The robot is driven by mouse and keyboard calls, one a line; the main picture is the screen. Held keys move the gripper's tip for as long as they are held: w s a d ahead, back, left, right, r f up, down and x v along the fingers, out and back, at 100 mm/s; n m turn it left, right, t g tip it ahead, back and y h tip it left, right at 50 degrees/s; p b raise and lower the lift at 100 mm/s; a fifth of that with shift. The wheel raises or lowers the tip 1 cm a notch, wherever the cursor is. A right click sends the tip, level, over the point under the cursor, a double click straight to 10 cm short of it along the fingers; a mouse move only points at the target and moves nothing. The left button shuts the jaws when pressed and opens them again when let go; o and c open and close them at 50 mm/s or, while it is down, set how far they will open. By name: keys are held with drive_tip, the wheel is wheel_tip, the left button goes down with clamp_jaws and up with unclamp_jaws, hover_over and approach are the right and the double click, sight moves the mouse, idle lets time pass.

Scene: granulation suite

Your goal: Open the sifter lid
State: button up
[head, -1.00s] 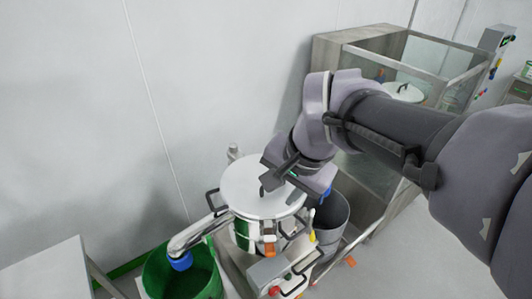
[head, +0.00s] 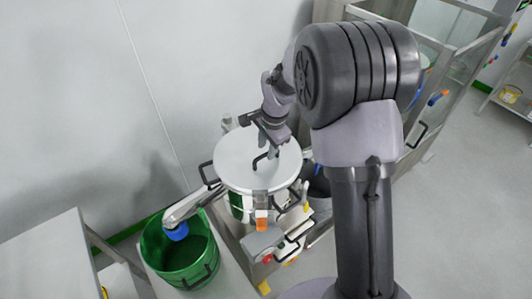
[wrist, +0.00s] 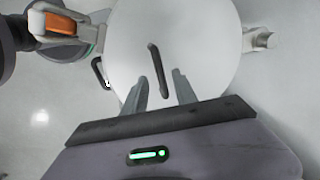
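The sifter's round white lid (head: 246,168) lies flat on top of the sifter and looks closed. It fills the middle of the wrist view (wrist: 205,40). A dark bar handle (wrist: 158,68) stands on the lid. My gripper (head: 271,148) is over the lid, close to the handle. In the wrist view my gripper's two fingers (wrist: 160,82) are apart, with the handle's near end between them, and contact cannot be told. An orange-tabbed clamp (head: 262,217) sits at the lid's front edge and also shows in the wrist view (wrist: 60,24).
A green bucket (head: 153,243) stands left of the sifter under a metal spout (head: 188,205) with a blue end. A grey table (head: 45,250) is at the far left. A glass-walled enclosure (head: 450,50) stands at the back right. Floor on the right is open.

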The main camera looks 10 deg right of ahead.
drive_tip(key=shift+w+f, duration=0.25)
drive_tip(key=shift+f, duration=0.75)
clamp_jaws()
idle(0.7)
